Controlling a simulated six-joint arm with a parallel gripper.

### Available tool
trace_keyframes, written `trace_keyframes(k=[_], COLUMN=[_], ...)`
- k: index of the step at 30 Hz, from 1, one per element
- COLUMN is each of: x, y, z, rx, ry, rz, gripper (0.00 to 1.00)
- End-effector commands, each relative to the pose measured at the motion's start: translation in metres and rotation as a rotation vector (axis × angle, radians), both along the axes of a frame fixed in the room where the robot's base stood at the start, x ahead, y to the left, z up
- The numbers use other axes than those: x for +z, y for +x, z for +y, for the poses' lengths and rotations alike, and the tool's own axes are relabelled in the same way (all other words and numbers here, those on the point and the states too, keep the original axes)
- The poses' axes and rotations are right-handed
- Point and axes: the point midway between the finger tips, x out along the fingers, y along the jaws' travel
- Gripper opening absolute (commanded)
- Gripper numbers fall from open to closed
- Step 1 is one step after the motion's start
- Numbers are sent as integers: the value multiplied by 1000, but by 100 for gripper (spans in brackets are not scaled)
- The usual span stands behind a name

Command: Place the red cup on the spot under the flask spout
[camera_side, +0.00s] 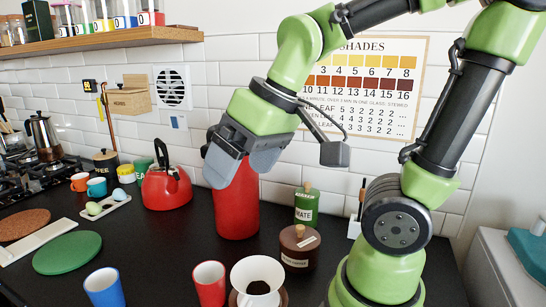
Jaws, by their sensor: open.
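The red cup (209,285) stands upright on the dark counter at the bottom middle, just left of a white coffee dripper. A tall red cylinder, which looks like the flask (237,214), stands upright behind it. My gripper (243,170) is open at the top of the flask, its grey fingers overlapping the flask's upper part in the picture. I cannot tell whether they touch it. The flask's top and spout are hidden behind my gripper, and the spot under the spout cannot be made out.
A white dripper (258,278), brown jar (299,246) and green tin (306,207) stand right of the flask. A blue cup (104,287), green round mat (68,252) and red kettle (167,186) are left. Counter between the green mat and flask is clear.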

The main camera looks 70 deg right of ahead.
Motion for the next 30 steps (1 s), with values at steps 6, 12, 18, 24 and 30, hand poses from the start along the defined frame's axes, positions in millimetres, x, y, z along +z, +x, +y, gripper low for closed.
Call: trace_keyframes(k=[6, 12, 18, 24, 30], x=[17, 18, 18, 18, 11], y=[-40, -49, -49, -48, -24], z=[6, 8, 8, 7, 4], rx=[-130, -162, -161, -158, -100], ry=[120, 155, 155, 152, 84], rz=[-125, -152, -151, -149, -80], gripper=[90, 92, 92, 92, 92])
